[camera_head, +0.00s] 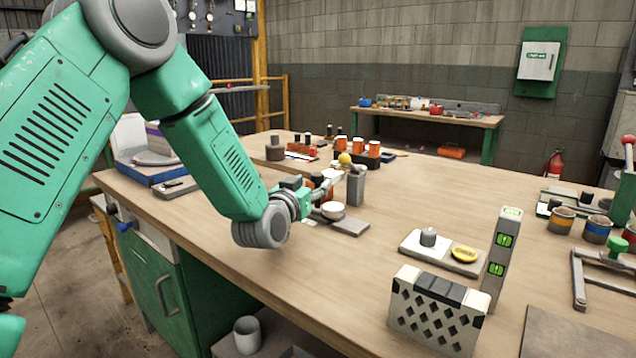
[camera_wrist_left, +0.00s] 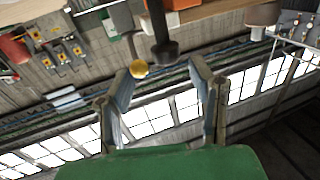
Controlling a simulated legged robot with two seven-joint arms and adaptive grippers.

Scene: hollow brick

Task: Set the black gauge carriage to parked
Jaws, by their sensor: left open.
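My left gripper (camera_head: 342,176) reaches over the workbench (camera_head: 215,213) from the left, beside a grey upright block (camera_head: 356,187) and a yellow ball (camera_head: 345,158). In the left wrist view its two fingers stand apart (camera_wrist_left: 160,74) with nothing held between them. A dark knobbed post (camera_wrist_left: 160,38) and the yellow ball (camera_wrist_left: 139,69) show just beyond the fingertips there. I cannot tell whether the dark post belongs to the black gauge carriage; I cannot pick the carriage out surely in either view. My wrist hides part of the bench around it. My right gripper is not in view.
A white bowl (camera_head: 333,211) stands close below the gripper. A perforated block (camera_head: 436,312), a grey level (camera_head: 501,257) and a tray (camera_head: 418,250) with a yellow ring (camera_head: 466,254) stand to the right. Cans (camera_head: 597,229) stand at far right. The bench middle is mostly clear.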

